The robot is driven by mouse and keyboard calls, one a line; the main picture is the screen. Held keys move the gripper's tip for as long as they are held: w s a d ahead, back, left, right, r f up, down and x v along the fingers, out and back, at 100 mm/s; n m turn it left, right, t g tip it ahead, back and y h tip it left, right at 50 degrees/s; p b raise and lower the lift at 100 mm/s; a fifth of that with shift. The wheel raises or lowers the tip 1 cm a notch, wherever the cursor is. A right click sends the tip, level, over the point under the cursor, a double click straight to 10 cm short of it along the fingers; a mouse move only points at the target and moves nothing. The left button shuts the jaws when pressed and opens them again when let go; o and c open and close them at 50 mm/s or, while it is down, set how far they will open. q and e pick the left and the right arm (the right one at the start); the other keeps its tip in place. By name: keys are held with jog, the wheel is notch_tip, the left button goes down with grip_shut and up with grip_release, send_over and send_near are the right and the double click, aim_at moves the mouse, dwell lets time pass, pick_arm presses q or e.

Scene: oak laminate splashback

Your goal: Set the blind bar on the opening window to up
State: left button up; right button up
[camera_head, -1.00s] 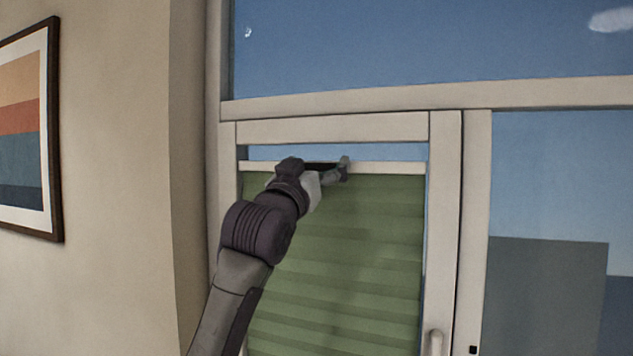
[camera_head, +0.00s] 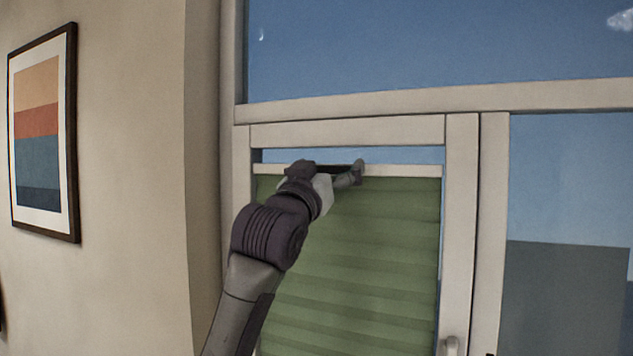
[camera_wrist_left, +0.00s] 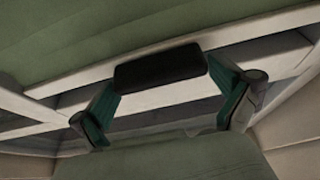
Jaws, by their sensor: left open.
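The blind bar (camera_head: 402,171) is a pale horizontal rail along the top of the green pleated blind (camera_head: 385,240). It sits a little below the top of the opening window's frame (camera_head: 350,131), with a narrow strip of sky above it. My left gripper (camera_head: 357,173) is at the bar, near its middle, and hides part of it. In the left wrist view the gripper (camera_wrist_left: 165,112) has its two fingers spread wide, with pale rails and green fabric around and behind them. I cannot tell whether the fingers touch the bar. My right gripper is out of view.
A window handle (camera_head: 452,345) shows at the bottom edge, right of the blind. A fixed pane (camera_head: 570,180) is at the right and another pane is above. A framed striped picture (camera_head: 42,135) hangs on the wall at left.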

pick_arm(q)
jog(key=v, duration=1.1)
